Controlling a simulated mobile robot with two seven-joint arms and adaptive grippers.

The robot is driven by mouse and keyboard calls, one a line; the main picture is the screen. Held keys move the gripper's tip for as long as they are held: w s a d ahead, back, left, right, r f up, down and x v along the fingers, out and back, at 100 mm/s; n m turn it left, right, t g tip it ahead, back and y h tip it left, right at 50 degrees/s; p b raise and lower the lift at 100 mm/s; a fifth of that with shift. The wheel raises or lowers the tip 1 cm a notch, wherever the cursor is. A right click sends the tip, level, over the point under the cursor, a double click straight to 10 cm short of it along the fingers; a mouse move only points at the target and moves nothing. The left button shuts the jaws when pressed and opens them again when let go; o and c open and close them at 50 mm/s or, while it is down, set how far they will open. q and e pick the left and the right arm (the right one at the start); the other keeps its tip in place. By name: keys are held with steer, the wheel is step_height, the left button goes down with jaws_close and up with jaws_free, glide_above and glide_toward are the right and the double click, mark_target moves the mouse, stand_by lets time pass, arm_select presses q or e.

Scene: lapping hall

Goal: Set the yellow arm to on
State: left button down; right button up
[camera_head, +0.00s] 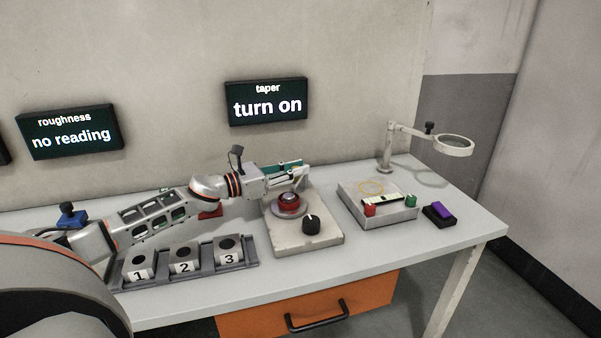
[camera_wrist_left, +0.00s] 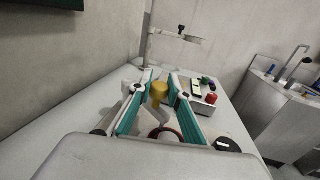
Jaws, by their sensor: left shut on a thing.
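The yellow arm shows in the left wrist view as a yellow cylindrical end (camera_wrist_left: 159,91) between my fingers. In the head view my gripper hides it. My left gripper (camera_head: 300,174) is over the back part of a light grey unit (camera_head: 318,236) and is shut on the yellow arm. The gripper also shows in the left wrist view (camera_wrist_left: 158,95), with a teal finger on each side of the yellow end. A red round part (camera_head: 289,199) and a black knob (camera_head: 311,224) sit on the unit in front of the gripper. My right gripper is not in view.
A wall display (camera_head: 267,102) reads "taper turn on"; another (camera_head: 70,132) reads "no reading". A numbered rack (camera_head: 240,268) stands left of the unit. Right are a box with red and green buttons (camera_head: 381,222), a purple-topped block (camera_head: 439,212) and a magnifier (camera_head: 454,144).

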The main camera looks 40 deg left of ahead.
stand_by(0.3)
arm_select(q)
steer(key=c, duration=1.9)
jaws_free()
steer(key=shift+s+a+f, duration=0.1)
steer(key=shift+s+a, duration=0.15)
steer(key=shift+s, duration=0.3)
steer(key=shift+v, duration=5.4)
steer(key=shift+r, duration=0.25)
